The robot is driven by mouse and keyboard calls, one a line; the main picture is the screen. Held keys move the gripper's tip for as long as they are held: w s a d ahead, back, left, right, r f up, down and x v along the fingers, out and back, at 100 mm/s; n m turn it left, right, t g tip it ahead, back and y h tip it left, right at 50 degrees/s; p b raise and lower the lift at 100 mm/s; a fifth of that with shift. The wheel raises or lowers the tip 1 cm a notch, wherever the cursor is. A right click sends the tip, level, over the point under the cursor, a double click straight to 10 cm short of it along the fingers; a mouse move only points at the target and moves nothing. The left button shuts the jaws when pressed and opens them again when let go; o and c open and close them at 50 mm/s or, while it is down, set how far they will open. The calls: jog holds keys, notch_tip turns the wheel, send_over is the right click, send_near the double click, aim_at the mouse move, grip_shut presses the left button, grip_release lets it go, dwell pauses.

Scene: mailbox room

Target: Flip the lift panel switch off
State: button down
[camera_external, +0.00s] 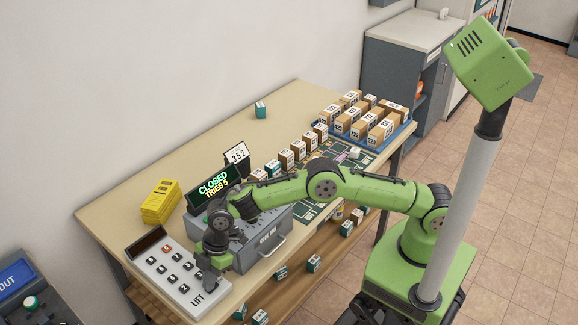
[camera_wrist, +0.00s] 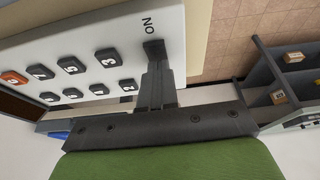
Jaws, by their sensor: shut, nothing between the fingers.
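The lift panel (camera_external: 161,282) is a pale, sloped box with dark square buttons, a dark display and the word LIFT, at the front left end of the table. In the wrist view its white face (camera_wrist: 112,30) shows numbered buttons, one of them orange, and the word ON near the edge. My gripper (camera_external: 211,281) is shut and empty at the panel's right end. In the wrist view its fingertips (camera_wrist: 154,46) are together just beside the word ON, at or very near the panel face. The switch lever is not clearly visible; the fingers probably cover it.
A grey metal box (camera_external: 262,238) with a handle stands right beside the panel, under my arm. Behind are a green-lit sign (camera_external: 213,184) reading CLOSED, TRIES 9, and a yellow stack (camera_external: 161,201). Boxes fill a blue tray (camera_external: 383,148) at the far end.

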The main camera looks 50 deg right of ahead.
jog(key=shift+s+d+f+b, duration=0.2)
jog(key=shift+d+f+b, duration=0.2)
jog(key=shift+f, duration=0.35)
jog(key=shift+d, duration=0.55)
jog(key=r+p, duration=0.1)
jog(key=r, duration=0.2)
jog(key=r+p, duration=0.1)
jog(key=r, duration=0.2)
jog(key=shift+w+p, duration=0.2)
jog(key=shift+p, duration=0.15)
jog(key=v, duration=0.9)
jog(key=shift+r, duration=0.1)
jog(key=p+x, duration=0.1)
jog(key=x, duration=1.2)
jog(key=shift+s+a+f, duration=0.1)
jog(key=shift+s+f, duration=0.05)
jog(key=shift+f, duration=0.3)
